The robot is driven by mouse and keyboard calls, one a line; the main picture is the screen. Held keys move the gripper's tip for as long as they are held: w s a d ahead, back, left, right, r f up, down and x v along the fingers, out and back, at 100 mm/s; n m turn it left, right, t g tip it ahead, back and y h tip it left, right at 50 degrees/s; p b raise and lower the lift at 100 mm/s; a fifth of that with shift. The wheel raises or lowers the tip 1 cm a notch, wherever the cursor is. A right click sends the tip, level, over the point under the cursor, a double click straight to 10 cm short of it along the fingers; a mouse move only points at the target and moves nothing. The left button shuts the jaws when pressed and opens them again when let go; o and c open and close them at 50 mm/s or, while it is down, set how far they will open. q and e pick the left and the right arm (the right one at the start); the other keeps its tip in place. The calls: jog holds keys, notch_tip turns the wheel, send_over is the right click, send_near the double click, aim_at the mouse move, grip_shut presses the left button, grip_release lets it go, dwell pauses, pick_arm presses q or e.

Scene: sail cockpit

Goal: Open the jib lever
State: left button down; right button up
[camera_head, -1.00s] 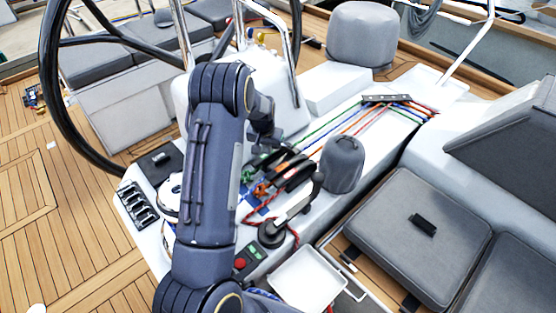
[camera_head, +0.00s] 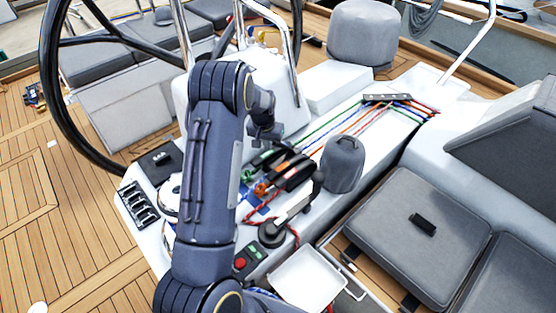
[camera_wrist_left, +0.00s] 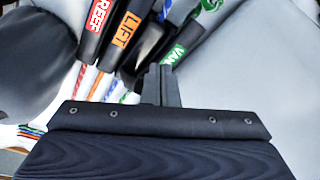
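A row of black clutch levers (camera_head: 290,168) stands on the white console. In the left wrist view the red REEF lever (camera_wrist_left: 94,28), the orange LIFT lever (camera_wrist_left: 122,38) and the green VANG lever (camera_wrist_left: 182,48) show their labels. A black lever (camera_wrist_left: 149,42) with no readable label lies between LIFT and VANG; I cannot tell for sure that it is the jib lever. My left gripper (camera_wrist_left: 162,84) has its fingers close together, just by that lever's end and VANG's. Whether they touch is unclear. My left forearm hides part of the console in the head view. My right gripper is not in view.
A grey-covered winch (camera_head: 342,163) stands right of the levers. Coloured ropes (camera_head: 350,125) run behind them. A black winch handle (camera_head: 272,234), a white tray (camera_head: 306,277) and the steering wheel (camera_head: 60,100) are close by. Grey seat cushions (camera_head: 418,235) lie to the right.

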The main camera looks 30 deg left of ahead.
pick_arm(q)
jog(key=shift+w+d+r+p, duration=0.3)
jog(key=shift+w+d+r, duration=0.05)
jog(key=shift+w+r, duration=0.35)
jog(key=shift+w+d+r, duration=0.15)
jog(key=shift+w+r, duration=0.1)
jog(key=shift+w, duration=0.2)
jog(key=shift+w+d+r, duration=0.15)
jog(key=shift+w+r, duration=0.05)
jog(key=shift+w, duration=0.25)
jog(key=shift+s, duration=0.15)
jog(key=s+a+r+p, duration=0.1)
jog(key=s+r+p, duration=0.1)
jog(key=r, duration=0.4)
jog(key=shift+s+p, duration=0.35)
jog(key=shift+s, duration=0.45)
jog(key=shift+a, duration=0.1)
